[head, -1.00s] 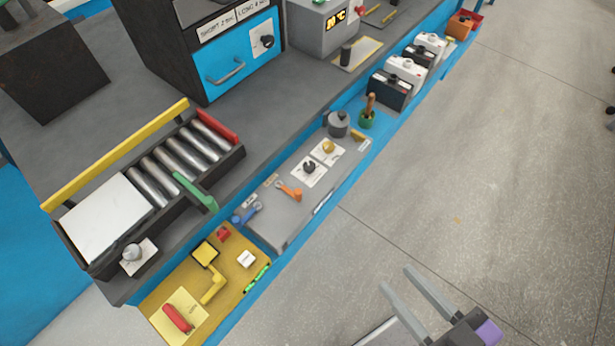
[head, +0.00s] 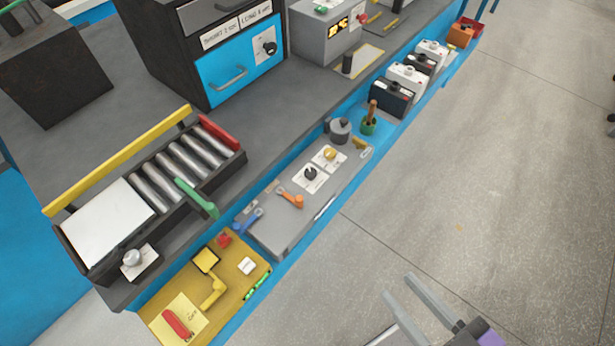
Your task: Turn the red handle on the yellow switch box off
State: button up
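The yellow switch box (head: 232,289) sits at the near left end of the blue lower shelf. Its red handle (head: 177,323) lies on a pale yellow plate (head: 188,309) at the box's near left corner, slanting from upper left to lower right. The lettering beside the handle is too small to read surely. The box also carries a yellow crank-shaped lever, a red button and a white button. My gripper (head: 403,294) is at the bottom, over the floor, well right of the box. Its two grey fingers are apart with nothing between them.
A grey panel (head: 283,232) with knobs and small levers adjoins the box. A roller tray (head: 150,262) with a green lever (head: 198,198) stands on the bench above. Several battery-like boxes line the far shelf. The floor (head: 470,200) at right is clear.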

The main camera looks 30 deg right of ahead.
aim_at(169, 316)
jog(key=u, duration=1)
jog(key=l+z, duration=0.6)
jog(key=z, duration=0.2)
